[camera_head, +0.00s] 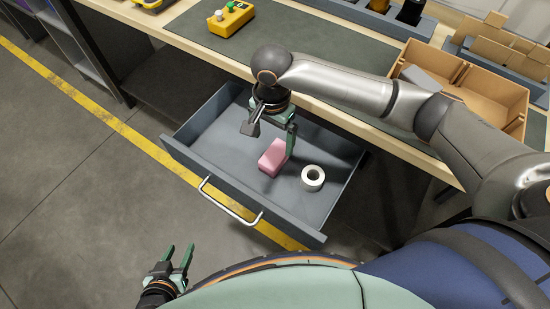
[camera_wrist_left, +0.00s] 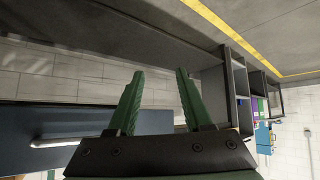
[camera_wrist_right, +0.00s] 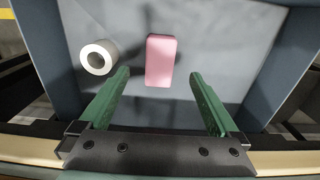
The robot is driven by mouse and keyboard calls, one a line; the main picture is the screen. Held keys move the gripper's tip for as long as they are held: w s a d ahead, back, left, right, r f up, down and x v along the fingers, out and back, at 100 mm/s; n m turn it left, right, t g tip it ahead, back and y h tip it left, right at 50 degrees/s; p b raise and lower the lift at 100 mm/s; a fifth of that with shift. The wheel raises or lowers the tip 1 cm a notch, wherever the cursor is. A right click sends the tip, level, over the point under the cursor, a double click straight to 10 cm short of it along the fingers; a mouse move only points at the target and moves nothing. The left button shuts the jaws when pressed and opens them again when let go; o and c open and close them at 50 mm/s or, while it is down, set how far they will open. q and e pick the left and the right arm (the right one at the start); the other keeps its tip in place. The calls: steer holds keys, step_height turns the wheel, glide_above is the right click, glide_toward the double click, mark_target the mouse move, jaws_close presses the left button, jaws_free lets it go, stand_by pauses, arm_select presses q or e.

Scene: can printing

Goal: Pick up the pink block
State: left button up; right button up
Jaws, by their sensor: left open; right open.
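The pink block (camera_head: 273,156) lies flat in the open grey drawer (camera_head: 215,150), near its middle. In the right wrist view the pink block (camera_wrist_right: 160,60) lies ahead of the fingertips, between their lines and nearer the left finger. My right gripper (camera_head: 271,134) is over the drawer, open and empty; its fingers also show in the right wrist view (camera_wrist_right: 158,75). One finger overlaps the block's right edge in the head view; I cannot tell whether they touch. My left gripper (camera_head: 178,248) is open and empty, off the drawer at the lower left. It also shows in the left wrist view (camera_wrist_left: 160,72).
A white tape roll (camera_head: 313,178) lies in the drawer beside the block. The drawer has a metal handle (camera_head: 230,203) on its front. Above it is a workbench (camera_head: 205,45) with a yellow button box (camera_head: 231,19) and cardboard boxes (camera_head: 490,98). Open floor lies to the left.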

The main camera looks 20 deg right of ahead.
mark_target(272, 157)
step_height(272, 157, down, 3)
steer(key=shift+f, duration=0.1)
steer(key=shift+f+b, duration=0.3)
steer(key=shift+f, duration=0.3)
step_height(272, 157, down, 4)
steer(key=shift+f+b, duration=0.25)
steer(key=shift+b, duration=0.25)
steer(key=shift+a+f, duration=0.1)
steer(key=shift+f, duration=0.25)
arm_select(q)
steer(key=shift+w+d+f, duration=0.35)
steer(key=shift+w+d, duration=0.2)
steer(key=shift+d, duration=0.05)
arm_select(e)
steer(key=c, duration=1.4)
steer(key=shift+r, duration=0.2)
